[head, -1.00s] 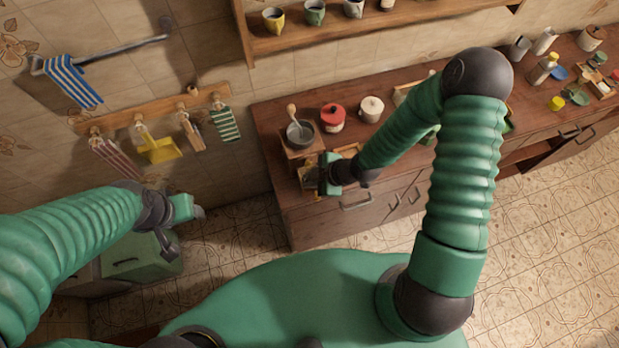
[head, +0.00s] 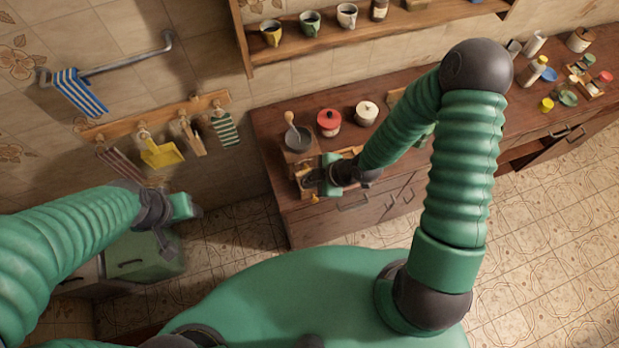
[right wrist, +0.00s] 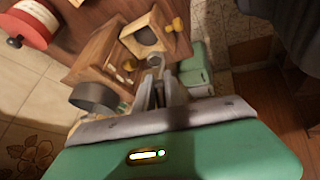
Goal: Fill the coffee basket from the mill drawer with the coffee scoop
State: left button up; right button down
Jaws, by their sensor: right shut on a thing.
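The coffee mill (head: 299,158) is a wooden box with a grey bowl on top and a crank with a wooden knob. It stands at the left end of the counter. Its open drawer (right wrist: 146,38) with a yellow knob shows in the right wrist view. My right gripper (head: 316,178) is at the drawer; the wrist view shows its fingers (right wrist: 156,88) shut on a small round metal piece, seemingly the coffee scoop (right wrist: 155,62). The fingers hide most of it. My left gripper (head: 182,222) hangs away from the counter; its jaw state is unclear. I cannot make out the coffee basket.
A red canister (head: 329,123) and a cream canister (head: 366,113) stand right of the mill. A rack (head: 160,120) with a yellow dustpan and cloths hangs left. A shelf (head: 380,22) with cups runs above. Small items crowd the counter's far right.

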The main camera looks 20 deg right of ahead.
jog(key=shift+s+r+p, duration=0.25)
jog(key=shift+r+p, duration=0.35)
jog(key=shift+r, duration=0.4)
jog(key=shift+f, duration=0.1)
dwell(1.1)
